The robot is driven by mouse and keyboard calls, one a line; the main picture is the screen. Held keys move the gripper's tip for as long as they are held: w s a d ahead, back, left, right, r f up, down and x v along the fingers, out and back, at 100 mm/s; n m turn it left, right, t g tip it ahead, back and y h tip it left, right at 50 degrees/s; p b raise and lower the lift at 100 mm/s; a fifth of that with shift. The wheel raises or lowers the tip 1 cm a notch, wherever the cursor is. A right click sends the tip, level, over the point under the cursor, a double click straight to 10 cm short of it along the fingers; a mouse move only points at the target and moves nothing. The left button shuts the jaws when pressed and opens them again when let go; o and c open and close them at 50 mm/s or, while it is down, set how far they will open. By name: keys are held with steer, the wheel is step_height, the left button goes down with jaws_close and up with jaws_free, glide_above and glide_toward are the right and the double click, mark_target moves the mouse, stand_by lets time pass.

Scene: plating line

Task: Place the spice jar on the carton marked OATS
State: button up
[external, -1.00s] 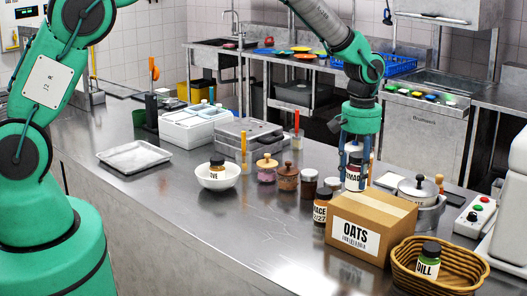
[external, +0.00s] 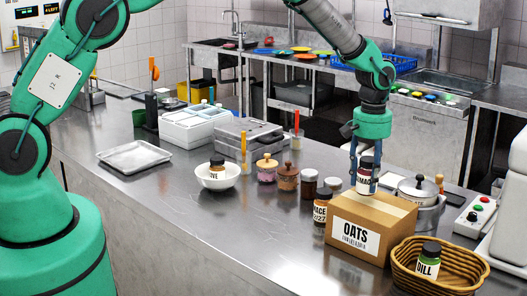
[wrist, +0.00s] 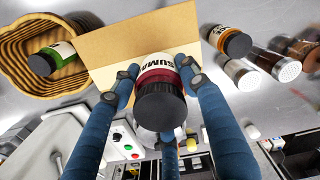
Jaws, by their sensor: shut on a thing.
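The spice jar (external: 364,181), with a black lid and a white label reading "SUMAC" in part, is upright between the fingers of my gripper (external: 363,178). The gripper is shut on it. In the wrist view the jar (wrist: 160,100) shows lid-first, with the blue fingers of my gripper (wrist: 160,82) around it. The brown carton marked OATS (external: 344,248) stands on the steel counter. The jar is over the carton's top, low and toward its back; I cannot tell whether its base touches. The carton's top (wrist: 135,38) also shows in the wrist view.
A jar with an orange band (external: 321,207) stands just left of the carton. A wicker basket (external: 468,272) holding a jar marked DILL (external: 428,262) is to its right. A lidded pot (external: 430,213) is behind.

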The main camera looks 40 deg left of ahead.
mark_target(369, 159)
steer(key=shift+f, duration=0.95)
steer(key=shift+f, duration=0.1)
steer(key=o, duration=1.4)
steer(key=shift+c, duration=0.2)
step_height(369, 159, up, 12)
steer(key=shift+r+b, duration=0.1)
steer(key=shift+b, duration=0.65)
